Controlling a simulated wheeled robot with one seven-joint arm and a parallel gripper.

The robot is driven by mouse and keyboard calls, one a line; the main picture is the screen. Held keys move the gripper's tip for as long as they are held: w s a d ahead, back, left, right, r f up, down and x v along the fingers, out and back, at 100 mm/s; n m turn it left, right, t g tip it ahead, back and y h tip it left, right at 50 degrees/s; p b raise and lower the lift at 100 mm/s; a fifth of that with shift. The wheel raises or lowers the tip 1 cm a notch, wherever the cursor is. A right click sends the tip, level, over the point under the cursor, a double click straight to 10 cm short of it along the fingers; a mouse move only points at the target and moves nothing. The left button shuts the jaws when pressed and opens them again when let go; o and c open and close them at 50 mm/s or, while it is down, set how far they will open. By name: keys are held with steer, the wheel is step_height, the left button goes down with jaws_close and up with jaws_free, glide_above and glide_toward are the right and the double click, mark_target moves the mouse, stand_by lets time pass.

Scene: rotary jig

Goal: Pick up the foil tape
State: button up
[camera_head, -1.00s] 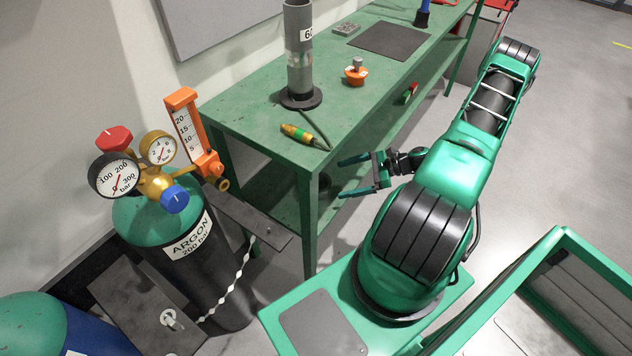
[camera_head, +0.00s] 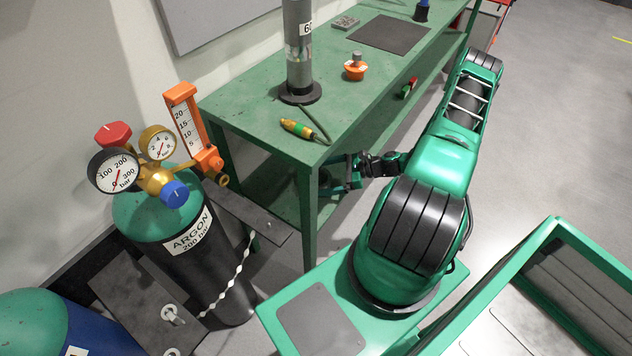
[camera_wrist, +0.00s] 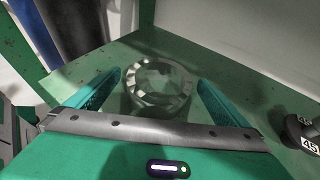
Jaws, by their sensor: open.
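A shiny silvery-grey ring, which looks like the foil tape (camera_wrist: 133,91), lies flat on the green lower shelf (camera_wrist: 232,78) in the wrist view. My gripper (camera_wrist: 160,80) is open, with one finger on each side of the ring. The ring appears between and beyond the fingers; I cannot tell whether they touch it. In the head view my gripper (camera_head: 340,178) is under the near end of the green bench (camera_head: 246,115), partly hidden by a bench leg. The tape cannot be made out in that view.
A dark piece labelled 45 (camera_wrist: 305,135) is at the right of the wrist view. A bench leg (camera_head: 308,220) stands close to my gripper.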

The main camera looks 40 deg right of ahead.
steer(key=shift+x, duration=0.9)
steer(key=c, duration=1.3)
steer(key=shift+r, duration=0.15)
